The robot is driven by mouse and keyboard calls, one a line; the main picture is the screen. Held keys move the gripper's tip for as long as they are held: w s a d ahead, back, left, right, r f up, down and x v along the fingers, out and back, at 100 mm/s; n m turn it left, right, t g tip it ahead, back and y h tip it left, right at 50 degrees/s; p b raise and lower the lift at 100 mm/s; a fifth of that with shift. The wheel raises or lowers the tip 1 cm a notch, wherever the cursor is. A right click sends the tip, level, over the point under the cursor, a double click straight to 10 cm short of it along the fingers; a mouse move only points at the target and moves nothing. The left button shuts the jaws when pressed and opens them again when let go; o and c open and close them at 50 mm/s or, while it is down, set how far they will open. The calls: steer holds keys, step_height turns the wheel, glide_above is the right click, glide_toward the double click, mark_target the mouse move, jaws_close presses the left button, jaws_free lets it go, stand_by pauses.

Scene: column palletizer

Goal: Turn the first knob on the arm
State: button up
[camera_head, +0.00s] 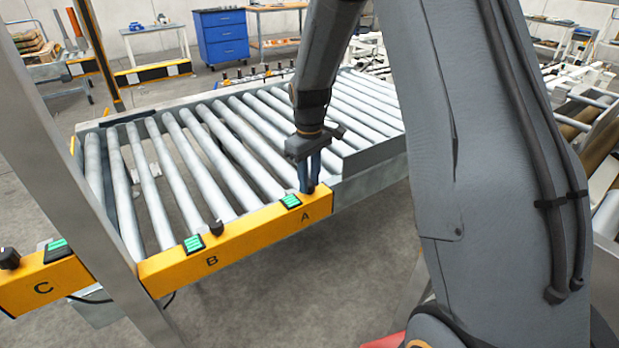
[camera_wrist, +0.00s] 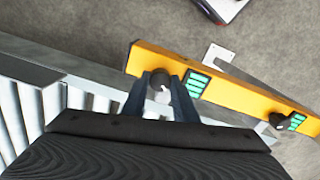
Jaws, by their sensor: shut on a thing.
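The yellow arm (camera_head: 248,238) runs along the front of the roller conveyor and bears the letters C, B and A. A green display (camera_head: 290,201) is beside this knob. A second knob (camera_head: 216,227) stands by B, also seen in the wrist view (camera_wrist: 277,119). A third knob (camera_head: 9,258) stands near C.
The grey roller conveyor (camera_head: 205,150) lies behind the yellow arm. A grey post (camera_head: 88,165) crosses the left side of the head view. A blue drawer cabinet (camera_head: 221,38) stands at the back. Bare floor (camera_head: 290,290) lies in front.

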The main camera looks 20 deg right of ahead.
steer(key=shift+n, duration=1)
steer(key=shift+p, duration=0.3)
steer(key=o, duration=1.1)
steer(key=shift+a, duration=0.1)
steer(key=shift+c, duration=0.2)
steer(key=shift+r, duration=0.1)
step_height(320, 180, up, 8)
steer(key=shift+f+b, duration=0.15)
steer(key=shift+b, duration=0.5)
